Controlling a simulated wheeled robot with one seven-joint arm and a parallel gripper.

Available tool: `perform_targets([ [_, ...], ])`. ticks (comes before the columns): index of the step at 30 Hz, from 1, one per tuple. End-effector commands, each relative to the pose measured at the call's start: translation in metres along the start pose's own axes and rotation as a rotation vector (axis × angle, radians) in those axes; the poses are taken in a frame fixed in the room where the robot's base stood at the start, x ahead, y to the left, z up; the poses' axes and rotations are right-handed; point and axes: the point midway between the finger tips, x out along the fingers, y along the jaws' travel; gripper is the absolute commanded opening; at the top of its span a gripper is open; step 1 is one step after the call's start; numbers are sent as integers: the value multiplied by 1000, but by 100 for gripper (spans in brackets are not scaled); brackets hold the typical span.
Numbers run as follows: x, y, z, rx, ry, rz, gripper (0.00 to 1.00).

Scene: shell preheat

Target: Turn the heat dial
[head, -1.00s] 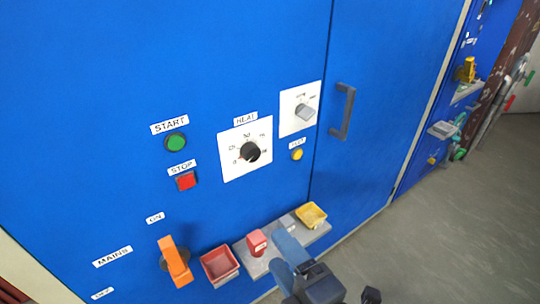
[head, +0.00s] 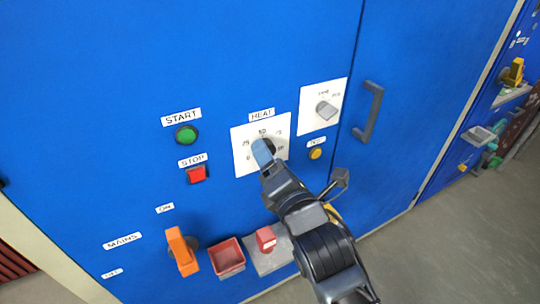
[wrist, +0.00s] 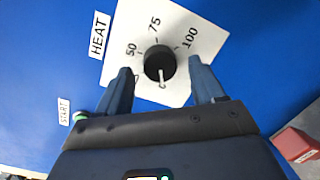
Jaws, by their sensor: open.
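The heat dial is a round black knob on a white plate (head: 242,160) labelled HEAT on the blue cabinet front. In the head view my gripper (head: 263,152) hides most of the knob. In the wrist view the heat dial (wrist: 160,65) shows clearly, with a pale pointer line and the marks 50, 75 and 100 around it. My gripper (wrist: 163,82) is open, with one blue-grey finger on each side of the dial. Gaps show between the fingers and the knob, so I see no contact.
A green START button (head: 187,134) and red STOP button (head: 197,174) are left of the dial. A second plate with a grey switch (head: 325,111), a yellow button (head: 315,153) and a door handle (head: 368,111) are right. An orange mains lever (head: 182,251) and red tray (head: 227,257) are below.

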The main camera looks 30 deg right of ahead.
Motion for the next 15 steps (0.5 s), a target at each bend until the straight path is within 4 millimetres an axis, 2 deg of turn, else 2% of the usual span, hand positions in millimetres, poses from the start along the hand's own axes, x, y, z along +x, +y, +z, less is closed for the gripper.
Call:
perform_targets([
  [4,9,0,1,-1,-1,-1,68],
  [12,10,0,0,0,1,-1,68],
  [15,10,0,0,0,1,0,59],
])
